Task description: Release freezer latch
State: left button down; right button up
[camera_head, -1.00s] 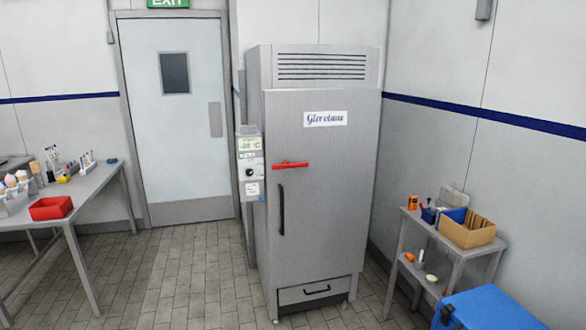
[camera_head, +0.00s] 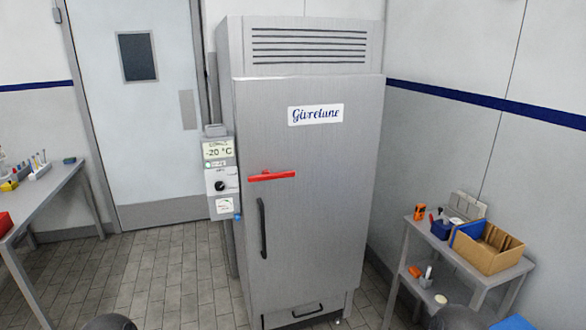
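The tall grey freezer (camera_head: 325,220) stands upright in the middle of the view with its door shut. The red latch (camera_head: 271,176) lies across the left edge of the door, about level. A black vertical handle (camera_head: 262,228) is just below it. A control box (camera_head: 220,180) on the freezer's left side reads -20 °C. Neither gripper is in view; only dark rounded parts, seemingly of my arms, show at the bottom edge, well below the latch.
A grey side table (camera_head: 455,262) with a cardboard box (camera_head: 487,248) and small items stands right of the freezer. A lab bench (camera_head: 40,195) is at the left. Tiled floor (camera_head: 150,275) is free in front of the grey room door (camera_head: 135,110).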

aim_at(266, 175)
jog(key=i, duration=1.55)
jog(key=l+z, duration=0.05)
